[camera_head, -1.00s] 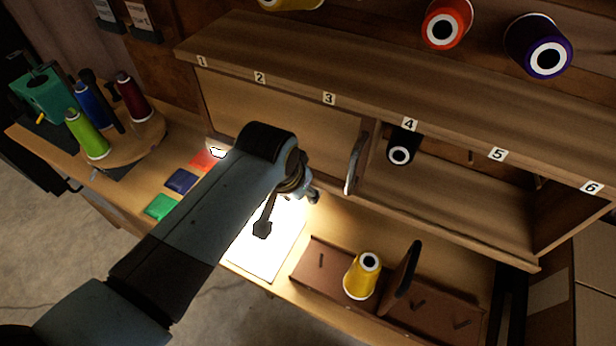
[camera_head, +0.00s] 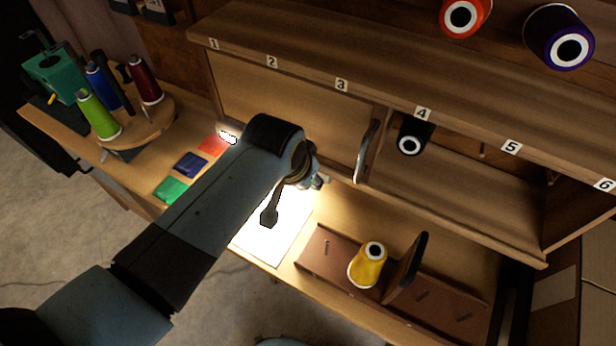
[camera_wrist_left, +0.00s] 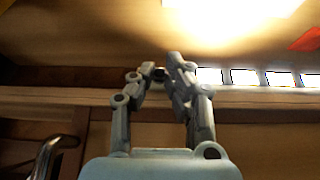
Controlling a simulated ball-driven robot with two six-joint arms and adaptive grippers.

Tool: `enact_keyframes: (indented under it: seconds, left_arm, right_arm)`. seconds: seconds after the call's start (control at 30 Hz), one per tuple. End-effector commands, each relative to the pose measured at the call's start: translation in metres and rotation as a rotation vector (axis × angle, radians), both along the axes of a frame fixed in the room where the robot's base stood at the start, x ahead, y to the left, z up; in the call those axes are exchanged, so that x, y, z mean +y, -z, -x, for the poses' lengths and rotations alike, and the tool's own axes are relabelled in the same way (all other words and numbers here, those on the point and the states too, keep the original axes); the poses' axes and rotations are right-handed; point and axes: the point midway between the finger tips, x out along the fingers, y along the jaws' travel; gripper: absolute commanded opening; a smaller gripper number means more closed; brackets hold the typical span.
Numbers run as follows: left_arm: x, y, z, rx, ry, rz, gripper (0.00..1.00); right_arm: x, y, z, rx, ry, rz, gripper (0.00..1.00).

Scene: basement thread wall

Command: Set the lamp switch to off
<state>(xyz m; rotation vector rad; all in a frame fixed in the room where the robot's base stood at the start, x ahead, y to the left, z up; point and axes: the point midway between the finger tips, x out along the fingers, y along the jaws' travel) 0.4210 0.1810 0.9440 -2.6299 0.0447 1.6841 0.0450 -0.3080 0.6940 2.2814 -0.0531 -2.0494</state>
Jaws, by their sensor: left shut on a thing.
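The lamp strip (camera_wrist_left: 245,77) glows white along the lower edge of the cabinet in the left wrist view. Its lit end (camera_head: 228,137) shows beside my forearm in the head view, and the sheet below is brightly lit. My left gripper (camera_wrist_left: 167,72) points at the strip's left end, its fingertips close together. A small dark part, apparently the lamp switch (camera_wrist_left: 160,73), sits between them, mostly hidden by the fingers. In the head view my left gripper (camera_head: 318,182) is at the cabinet's lower edge, partly hidden behind its wrist. The switch's position cannot be read. My right gripper is not in view.
A metal handle (camera_head: 366,150) stands out close right of the gripper. A brown rack (camera_head: 325,262) with a yellow spool (camera_head: 368,266) and an upright dark panel (camera_head: 408,268) is on the bench at right. Coloured patches (camera_head: 190,165) and a spool carousel (camera_head: 150,125) are at left.

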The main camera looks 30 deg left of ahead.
Motion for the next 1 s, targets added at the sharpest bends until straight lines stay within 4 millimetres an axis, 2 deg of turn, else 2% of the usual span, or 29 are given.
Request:
enact_keyframes:
  seconds: [0.27,0.6,1.0]
  left_arm:
    - [0.000,0.008,0.005,-0.166,0.001,0.004,0.00]
    - [0.000,0.019,0.008,-0.415,0.001,0.013,0.00]
    - [0.000,0.022,0.008,-0.570,-0.001,0.019,0.00]
  right_arm:
    - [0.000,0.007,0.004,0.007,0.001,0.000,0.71]
    - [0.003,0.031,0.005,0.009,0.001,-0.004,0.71]
    - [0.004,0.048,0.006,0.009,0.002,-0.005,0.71]
